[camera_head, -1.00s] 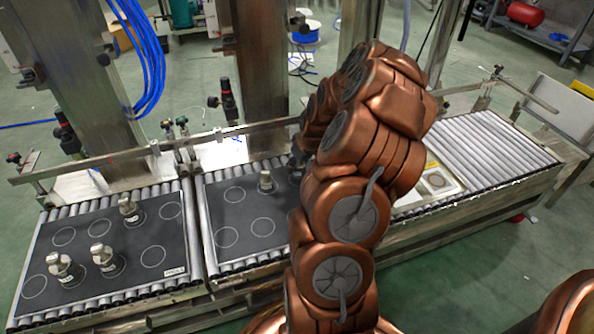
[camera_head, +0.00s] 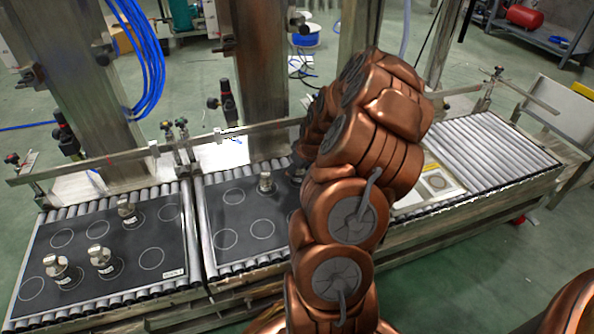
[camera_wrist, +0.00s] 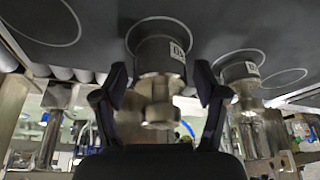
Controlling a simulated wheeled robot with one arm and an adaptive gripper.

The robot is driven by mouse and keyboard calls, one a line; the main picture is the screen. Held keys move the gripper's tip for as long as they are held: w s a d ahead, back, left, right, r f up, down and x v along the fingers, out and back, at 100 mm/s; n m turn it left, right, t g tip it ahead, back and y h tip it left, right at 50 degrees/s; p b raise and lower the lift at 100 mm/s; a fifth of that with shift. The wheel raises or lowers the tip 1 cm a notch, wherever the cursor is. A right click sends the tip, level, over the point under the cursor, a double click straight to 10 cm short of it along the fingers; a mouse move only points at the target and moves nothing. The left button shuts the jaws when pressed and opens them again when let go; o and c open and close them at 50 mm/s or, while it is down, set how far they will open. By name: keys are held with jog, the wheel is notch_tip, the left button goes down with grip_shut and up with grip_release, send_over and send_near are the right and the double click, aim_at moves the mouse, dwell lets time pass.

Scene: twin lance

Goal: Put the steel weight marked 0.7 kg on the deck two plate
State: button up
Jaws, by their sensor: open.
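In the head view the left dark plate (camera_head: 100,238) bears three steel weights: one at the back (camera_head: 127,210), one at front left (camera_head: 57,268) and one at front middle (camera_head: 101,260). The right dark plate (camera_head: 215,205) bears a weight (camera_head: 265,183) and part of another (camera_head: 297,174) beside my arm. In the wrist view my gripper (camera_wrist: 160,76) is open, its fingers on either side of a knobbed weight (camera_wrist: 158,55). A second labelled weight (camera_wrist: 240,72) stands to its right. I cannot read the labels fully. My arm hides the gripper in the head view.
Rollers (camera_head: 490,150) run bare at the right end, beside a light framed panel (camera_head: 438,184). A metal rail (camera_head: 110,160) and upright posts (camera_head: 85,85) stand behind the plates. Several printed circles on the plates are empty.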

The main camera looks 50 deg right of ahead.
jog(key=shift+r, duration=0.1)
jog(key=shift+s+r, duration=0.15)
jog(key=shift+r, duration=0.45)
jog(key=p+v, duration=0.3)
jog(key=v, duration=0.8)
jog(key=s+a+r+n+g+y, duration=0.1)
jog(key=a+r+g, duration=0.1)
jog(key=a, duration=0.9)
jog(key=s+a+r+n+g+y, duration=0.1)
jog(key=a+r, duration=0.2)
jog(key=a, duration=0.9)
jog(key=s+a+r+g, duration=0.1)
jog(key=s+a+g, duration=0.1)
jog(key=s+a, duration=0.5)
jog(key=s+a+r+g+h, duration=0.1)
jog(key=s+a+g, duration=0.2)
jog(key=s+a, duration=0.4)
jog(key=s, duration=0.7)
jog(key=shift+a+r+m, duration=0.15)
jog(key=shift+r+m, duration=0.15)
jog(key=shift+r, duration=0.05)
jog(key=shift+s, duration=0.15)
